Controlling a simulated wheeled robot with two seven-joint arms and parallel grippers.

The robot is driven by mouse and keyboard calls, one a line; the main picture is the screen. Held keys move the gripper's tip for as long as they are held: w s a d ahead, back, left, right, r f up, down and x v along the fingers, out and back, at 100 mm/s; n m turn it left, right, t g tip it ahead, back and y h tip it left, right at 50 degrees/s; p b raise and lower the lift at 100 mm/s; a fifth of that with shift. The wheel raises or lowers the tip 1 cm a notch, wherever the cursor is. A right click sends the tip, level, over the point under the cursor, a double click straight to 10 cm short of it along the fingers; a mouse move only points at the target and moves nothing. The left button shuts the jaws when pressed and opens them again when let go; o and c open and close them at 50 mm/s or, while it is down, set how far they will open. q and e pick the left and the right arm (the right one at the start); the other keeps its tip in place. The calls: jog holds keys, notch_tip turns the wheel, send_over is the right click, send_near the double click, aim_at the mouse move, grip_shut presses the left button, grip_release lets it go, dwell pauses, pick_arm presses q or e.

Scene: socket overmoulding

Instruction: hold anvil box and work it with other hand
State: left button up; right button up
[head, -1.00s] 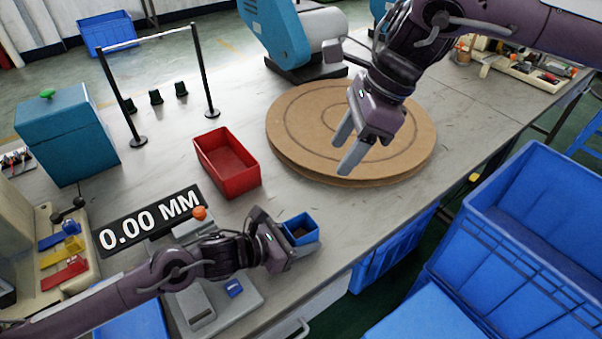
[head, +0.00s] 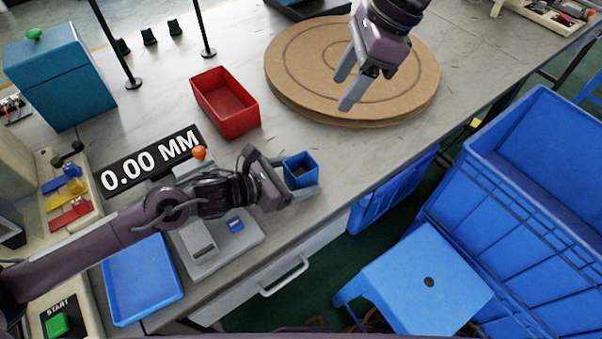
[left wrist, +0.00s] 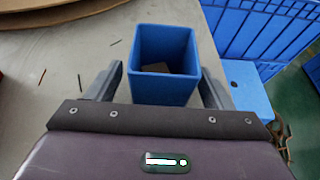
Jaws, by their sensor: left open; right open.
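A small blue open-topped box (head: 301,163), likely the anvil box, stands upright near the table's front edge. My left gripper (head: 298,176) has its fingers on either side of this box, open. In the left wrist view the box (left wrist: 163,85) sits between the two spread fingers (left wrist: 162,70), with a narrow gap visible on at least the right side. My right gripper (head: 345,92) is open and empty above the round brown turntable (head: 290,95), well away from the box.
A red bin (head: 226,104) stands behind the left gripper. A 0.00 MM display (head: 150,163), a grey fixture (head: 240,246) and a blue tray (head: 143,280) lie around the left arm. A blue stool (head: 425,285) and large blue crate (head: 535,180) stand off the table's front edge.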

pick_arm(q)
jog(key=v, duration=1)
jog(key=shift+s+a+r, duration=0.1)
jog(key=shift+s+a, duration=0.1)
